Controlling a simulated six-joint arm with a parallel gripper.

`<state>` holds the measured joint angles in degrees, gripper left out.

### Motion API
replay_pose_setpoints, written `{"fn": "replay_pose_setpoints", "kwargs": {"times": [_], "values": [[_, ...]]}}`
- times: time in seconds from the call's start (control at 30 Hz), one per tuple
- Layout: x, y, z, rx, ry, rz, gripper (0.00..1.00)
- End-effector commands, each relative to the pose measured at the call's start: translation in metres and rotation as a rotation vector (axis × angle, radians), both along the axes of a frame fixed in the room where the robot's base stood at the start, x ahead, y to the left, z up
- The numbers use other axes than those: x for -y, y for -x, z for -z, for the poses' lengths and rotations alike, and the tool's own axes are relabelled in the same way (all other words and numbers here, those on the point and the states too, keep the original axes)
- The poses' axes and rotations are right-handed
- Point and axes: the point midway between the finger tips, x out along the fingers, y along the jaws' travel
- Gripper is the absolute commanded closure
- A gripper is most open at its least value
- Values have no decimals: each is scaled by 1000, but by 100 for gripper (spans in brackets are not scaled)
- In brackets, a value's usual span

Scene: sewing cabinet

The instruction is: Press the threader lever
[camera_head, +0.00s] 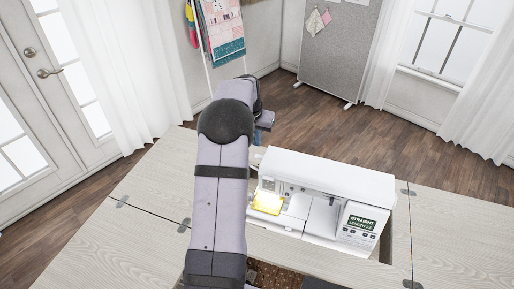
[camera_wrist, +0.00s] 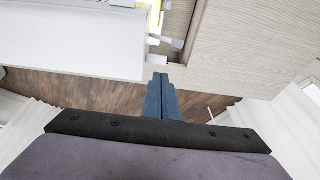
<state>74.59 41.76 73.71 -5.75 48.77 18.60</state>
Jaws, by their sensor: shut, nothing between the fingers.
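The white sewing machine (camera_head: 325,178) stands in the cabinet top, with a yellow-lit patch at its needle end. In the wrist view its white body (camera_wrist: 70,42) fills the upper left. A small grey lever-like piece (camera_wrist: 166,41) juts out from the machine's end there; it looks like the threader lever, but I cannot be sure. My gripper (camera_wrist: 160,76) has its blue fingers together and empty, pointing toward that piece with a visible gap. In the head view my arm hides most of the gripper, and only a bit of blue (camera_head: 265,119) shows beyond the machine's left end.
The pale wood cabinet top (camera_head: 455,215) surrounds the machine, with hinged seams and an opening beside it. The machine's screen (camera_head: 363,221) reads STRAIGHT. Open wooden floor lies behind the cabinet.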

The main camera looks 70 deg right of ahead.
Motion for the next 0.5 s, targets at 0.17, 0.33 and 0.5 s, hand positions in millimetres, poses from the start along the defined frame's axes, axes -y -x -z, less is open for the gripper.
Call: {"fn": "replay_pose_setpoints", "kwargs": {"times": [0.17, 0.33, 0.5], "values": [[6, 0, 27, -1, -4, 0, 100], [6, 0, 47, 0, -2, 0, 100], [6, 0, 58, 0, -1, 0, 100]]}}
